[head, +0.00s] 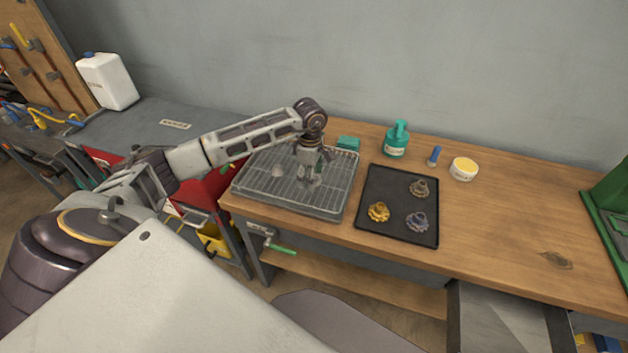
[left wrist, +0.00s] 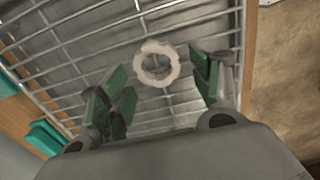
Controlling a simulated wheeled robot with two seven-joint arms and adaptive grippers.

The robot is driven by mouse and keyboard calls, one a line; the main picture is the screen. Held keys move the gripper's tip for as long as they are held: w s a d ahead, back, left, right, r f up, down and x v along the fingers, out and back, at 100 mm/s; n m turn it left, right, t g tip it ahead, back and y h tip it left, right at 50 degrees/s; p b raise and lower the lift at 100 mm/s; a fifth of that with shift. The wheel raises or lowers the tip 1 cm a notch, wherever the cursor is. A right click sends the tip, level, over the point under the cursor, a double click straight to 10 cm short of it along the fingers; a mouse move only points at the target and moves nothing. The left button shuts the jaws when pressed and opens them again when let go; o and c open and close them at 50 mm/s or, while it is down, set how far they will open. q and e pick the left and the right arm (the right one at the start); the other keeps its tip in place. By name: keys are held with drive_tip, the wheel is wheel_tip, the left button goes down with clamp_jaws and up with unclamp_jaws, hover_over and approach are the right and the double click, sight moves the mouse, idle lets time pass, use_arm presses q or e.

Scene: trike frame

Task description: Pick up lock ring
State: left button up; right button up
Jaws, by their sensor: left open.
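The lock ring (left wrist: 157,63) is a pale, notched ring lying on the wire rack (left wrist: 65,58) in the left wrist view. It shows between and just beyond the green-padded fingers of my left gripper (left wrist: 165,88), which is open. In the head view my left gripper (head: 312,178) points down over the rack tray (head: 347,200). A small pale piece (head: 278,171) lies on the rack left of the gripper. My right gripper is not in view.
A black tray (head: 380,180) with several cog-like parts lies right of the rack. The wooden bench (head: 510,230) is clear to the right.

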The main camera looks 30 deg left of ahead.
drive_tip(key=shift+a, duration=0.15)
use_arm(q)
drive_tip(key=shift+c, duration=1)
drive_tip(key=c, duration=0.9)
drive_tip(key=shift+c, duration=0.2)
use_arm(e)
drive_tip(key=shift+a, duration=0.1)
use_arm(q)
drive_tip(key=shift+r, duration=0.15)
drive_tip(key=shift+r, duration=0.5)
wheel_tip(320, 180, up, 9)
drive_tip(key=b, duration=0.1)
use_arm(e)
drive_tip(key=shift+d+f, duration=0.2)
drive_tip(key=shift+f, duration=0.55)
use_arm(q)
drive_tip(key=shift+f, duration=0.15)
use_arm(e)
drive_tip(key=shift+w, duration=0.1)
